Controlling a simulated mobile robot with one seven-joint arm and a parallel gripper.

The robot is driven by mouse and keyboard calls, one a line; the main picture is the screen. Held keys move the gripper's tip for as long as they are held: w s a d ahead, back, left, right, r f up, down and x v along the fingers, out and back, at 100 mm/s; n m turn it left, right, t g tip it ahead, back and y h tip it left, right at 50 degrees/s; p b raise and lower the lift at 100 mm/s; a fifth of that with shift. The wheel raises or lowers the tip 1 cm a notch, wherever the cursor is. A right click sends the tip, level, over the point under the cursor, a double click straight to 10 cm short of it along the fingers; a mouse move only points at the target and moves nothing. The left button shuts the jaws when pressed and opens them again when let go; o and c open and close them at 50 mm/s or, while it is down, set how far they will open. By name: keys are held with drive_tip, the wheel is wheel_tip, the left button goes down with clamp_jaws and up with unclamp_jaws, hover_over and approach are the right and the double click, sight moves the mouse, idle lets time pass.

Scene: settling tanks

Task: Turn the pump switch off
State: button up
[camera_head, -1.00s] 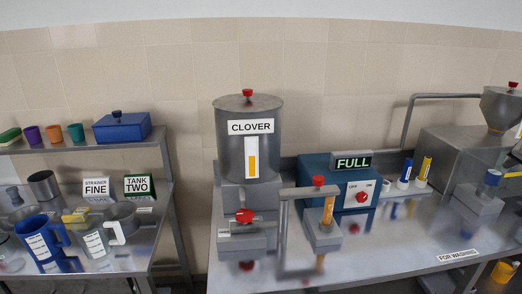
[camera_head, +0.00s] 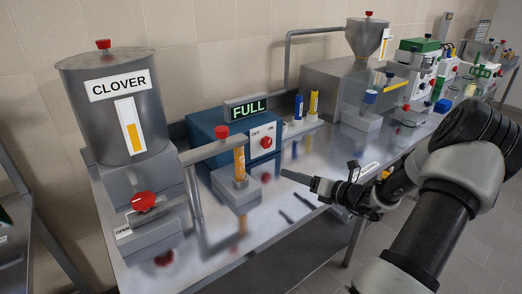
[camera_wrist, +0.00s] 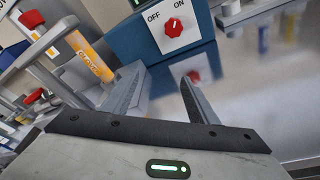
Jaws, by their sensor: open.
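The pump switch (camera_head: 266,142) is a red knob on a white plate marked OFF and ON, on the front of a blue box (camera_head: 222,152). It also shows at the top of the wrist view (camera_wrist: 173,27); I cannot clearly tell which mark it points to. A lit green sign on the box reads FULL (camera_head: 247,109). My gripper (camera_head: 298,180) is open and empty, in front of the box and to the right of the knob in the head view. In the wrist view its two fingers (camera_wrist: 160,90) reach toward the box, apart from the knob.
A steel tank marked CLOVER (camera_head: 112,115) with a red valve handle (camera_head: 143,201) stands left. A spout ends above an orange cylinder (camera_head: 239,163) on a grey block, left of the switch. Blue and yellow cylinders stand behind right. The shiny bench front is mostly clear.

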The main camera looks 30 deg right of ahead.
sight(268, 143)
drive_tip(key=d+m, duration=0.1)
drive_tip(key=d+m+t+h, duration=0.1)
drive_tip(key=w+d+r+m+t+h, duration=0.1)
drive_tip(key=m, duration=0.1)
drive_tip(key=shift+r, duration=0.1)
drive_tip(key=shift+w+d+r+t, duration=0.15)
drive_tip(key=shift+w+d+t, duration=0.05)
drive_tip(key=shift+t, duration=0.1)
drive_tip(key=w+b, duration=0.1)
drive_tip(key=w, duration=0.4)
drive_tip(key=w+a, duration=0.1)
drive_tip(key=w, duration=0.5)
drive_tip(key=w+a+b, duration=0.1)
drive_tip(key=w, duration=0.4)
drive_tip(key=shift+w+a+b, duration=0.15)
drive_tip(key=shift+w+b, duration=0.15)
drive_tip(key=shift+w, duration=0.1)
drive_tip(key=shift+c, duration=0.5)
drive_tip(key=c, duration=0.9)
drive_tip(key=shift+c, duration=0.2)
